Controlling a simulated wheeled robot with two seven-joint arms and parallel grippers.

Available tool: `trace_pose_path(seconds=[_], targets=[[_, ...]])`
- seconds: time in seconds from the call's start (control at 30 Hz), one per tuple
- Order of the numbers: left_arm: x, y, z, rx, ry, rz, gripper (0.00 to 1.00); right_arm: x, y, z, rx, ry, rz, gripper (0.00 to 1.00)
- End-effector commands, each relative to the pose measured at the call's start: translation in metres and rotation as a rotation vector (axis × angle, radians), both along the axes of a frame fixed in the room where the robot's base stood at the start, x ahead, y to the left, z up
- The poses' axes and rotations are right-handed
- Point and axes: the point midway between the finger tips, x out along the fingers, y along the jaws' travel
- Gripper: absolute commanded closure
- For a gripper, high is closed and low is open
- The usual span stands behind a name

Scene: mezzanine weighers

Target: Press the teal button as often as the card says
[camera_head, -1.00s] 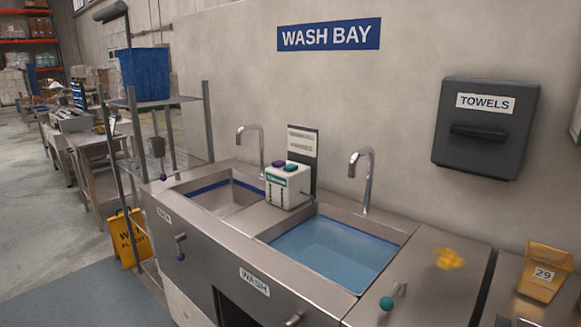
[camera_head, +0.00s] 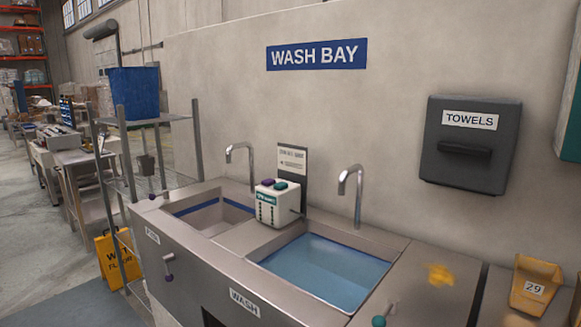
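A white box (camera_head: 279,208) stands on the steel counter between the two basins. On its top are a teal button (camera_head: 281,185) and a purple button (camera_head: 266,182), side by side. The box's front has a teal label and dark marks too small to read. A dark upright board (camera_head: 293,191) behind the box carries a pale card (camera_head: 292,159) with printed lines. The card's text is too small to read. Neither of my grippers is in view.
A basin of blue water (camera_head: 326,270) lies right of the box and an empty basin (camera_head: 211,216) left. Curved taps (camera_head: 357,186) rise behind them. A yellow patch (camera_head: 440,274) and a yellow bin marked 29 (camera_head: 535,286) are at right. A wire shelf (camera_head: 150,165) stands left.

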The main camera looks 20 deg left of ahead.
Motion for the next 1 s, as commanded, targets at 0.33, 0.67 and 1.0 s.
trace_pose_path(seconds=[0.33,0.67,1.0], targets=[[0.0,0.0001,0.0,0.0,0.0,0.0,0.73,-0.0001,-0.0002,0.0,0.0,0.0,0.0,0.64],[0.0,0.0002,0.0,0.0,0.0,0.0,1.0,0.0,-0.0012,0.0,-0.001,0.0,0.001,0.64],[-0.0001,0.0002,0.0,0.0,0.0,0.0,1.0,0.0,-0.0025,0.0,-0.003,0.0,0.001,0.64]])
